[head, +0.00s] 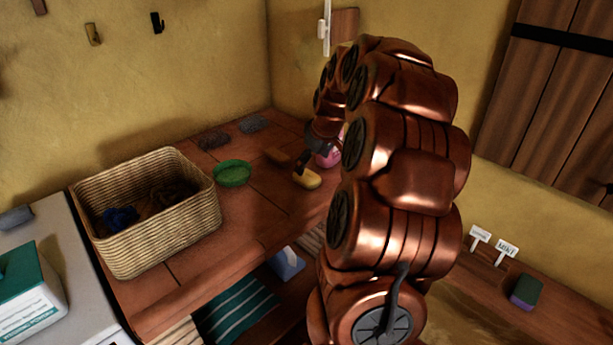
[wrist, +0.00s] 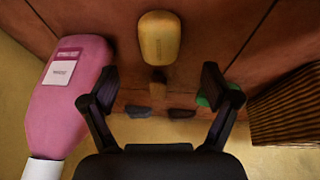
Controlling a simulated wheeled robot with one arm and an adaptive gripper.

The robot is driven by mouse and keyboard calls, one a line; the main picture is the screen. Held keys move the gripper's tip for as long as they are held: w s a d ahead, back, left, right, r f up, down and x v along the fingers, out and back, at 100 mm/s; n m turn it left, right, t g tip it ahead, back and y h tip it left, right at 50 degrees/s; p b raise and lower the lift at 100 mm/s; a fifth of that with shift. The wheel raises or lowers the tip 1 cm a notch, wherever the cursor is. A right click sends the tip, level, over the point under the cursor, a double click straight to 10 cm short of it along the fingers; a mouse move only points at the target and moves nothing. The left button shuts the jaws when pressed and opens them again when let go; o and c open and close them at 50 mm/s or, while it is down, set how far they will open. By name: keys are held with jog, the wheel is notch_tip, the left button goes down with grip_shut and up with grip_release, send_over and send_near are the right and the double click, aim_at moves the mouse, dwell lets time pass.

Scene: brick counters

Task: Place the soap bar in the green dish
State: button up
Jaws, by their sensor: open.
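The yellow soap bar (head: 308,179) lies on the brick counter, just below my gripper (head: 303,162) in the head view. In the wrist view the soap bar (wrist: 160,39) is at the top centre, beyond the spread fingertips of my gripper (wrist: 160,86). The fingers are open, with no soap between them. The green dish (head: 232,174) stands on the counter left of the soap, near the basket, and looks empty. In the wrist view the green dish (wrist: 204,101) is mostly hidden behind the right finger.
A pink bottle (head: 328,157) is close beside my gripper, partly hidden by my arm; it lies left of the fingers in the wrist view. A wicker basket (head: 165,240) stands left of the dish. A brown block (head: 277,156) and two grey pieces (head: 253,123) lie behind.

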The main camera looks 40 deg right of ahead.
aim_at(308, 175)
jog(key=shift+p+x, duration=0.7)
jog(key=shift+x, duration=2.75)
jog(key=shift+s, duration=0.1)
jog(key=c, duration=1.4)
jog(key=shift+r+b, duration=0.45)
jog(key=shift+r, duration=1.2)
jog(key=shift+s+a+r, duration=0.1)
jog(key=shift+s, duration=0.05)
jog(key=s+a+r+b, duration=0.1)
jog(key=s+a, duration=0.4)
jog(key=s, duration=0.9)
jog(key=shift+s+r+b, duration=0.25)
jog(key=shift+s+b, duration=0.15)
jog(key=shift+b, duration=0.5)
jog(key=shift+a, duration=0.1)
